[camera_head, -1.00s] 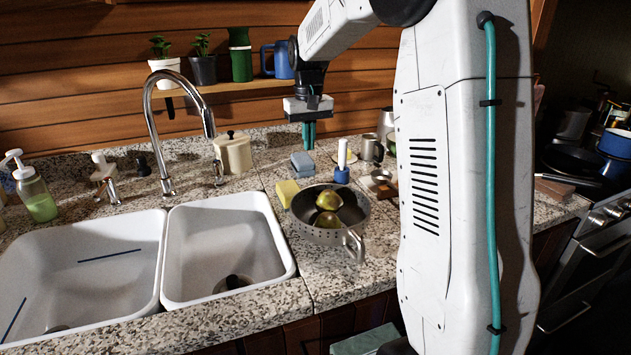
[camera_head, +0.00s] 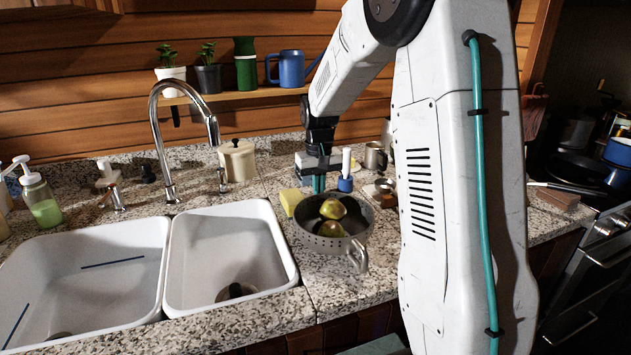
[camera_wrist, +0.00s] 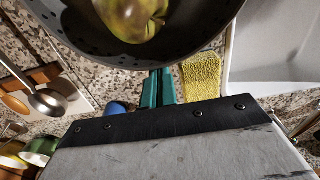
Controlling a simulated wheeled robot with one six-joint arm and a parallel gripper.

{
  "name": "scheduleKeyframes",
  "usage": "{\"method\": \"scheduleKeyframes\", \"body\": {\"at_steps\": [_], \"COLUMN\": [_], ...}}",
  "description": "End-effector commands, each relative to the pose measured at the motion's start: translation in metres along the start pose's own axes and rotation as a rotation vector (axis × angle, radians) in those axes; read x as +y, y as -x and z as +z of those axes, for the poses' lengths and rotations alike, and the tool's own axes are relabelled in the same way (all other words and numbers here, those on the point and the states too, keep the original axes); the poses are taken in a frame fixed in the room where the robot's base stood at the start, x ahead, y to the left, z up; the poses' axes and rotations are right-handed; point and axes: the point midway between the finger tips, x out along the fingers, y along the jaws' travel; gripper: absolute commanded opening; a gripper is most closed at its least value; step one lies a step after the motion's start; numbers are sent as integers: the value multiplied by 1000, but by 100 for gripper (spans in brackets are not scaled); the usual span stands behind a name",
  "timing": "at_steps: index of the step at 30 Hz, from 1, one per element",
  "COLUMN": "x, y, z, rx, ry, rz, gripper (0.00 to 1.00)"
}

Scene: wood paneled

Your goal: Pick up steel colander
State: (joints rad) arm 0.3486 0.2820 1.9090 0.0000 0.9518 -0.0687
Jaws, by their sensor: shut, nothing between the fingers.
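The steel colander (camera_head: 316,240) stands on the granite counter to the right of the sinks, with its handle toward the front right. It holds two yellow-green fruits (camera_head: 331,209). My gripper (camera_head: 319,184) points down just behind the colander's far rim, its teal fingers together and empty. In the wrist view the colander (camera_wrist: 190,48) fills the top, with one fruit showing inside. My gripper's fingers (camera_wrist: 158,88) reach toward its rim there; I cannot tell whether they touch it.
A yellow sponge (camera_head: 291,201) lies left of the colander; it also shows in the wrist view (camera_wrist: 201,77). A blue-and-white brush (camera_head: 346,172) stands behind it. A metal mug (camera_head: 375,156) is farther back. The sinks (camera_head: 228,250) are left. Counter in front is clear.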

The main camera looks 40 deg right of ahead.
Motion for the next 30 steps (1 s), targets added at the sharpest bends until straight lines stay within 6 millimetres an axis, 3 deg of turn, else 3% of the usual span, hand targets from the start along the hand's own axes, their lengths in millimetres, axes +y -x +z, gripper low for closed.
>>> {"method": "scheduleKeyframes", "body": {"at_steps": [14, 24, 30], "x": [0, 0, 0], "y": [1, 1, 1], "z": [8, 81, 98], "rx": [2, 2, 1], "ry": [0, -1, 0], "rz": [0, 0, 0], "gripper": [0, 0, 0]}}
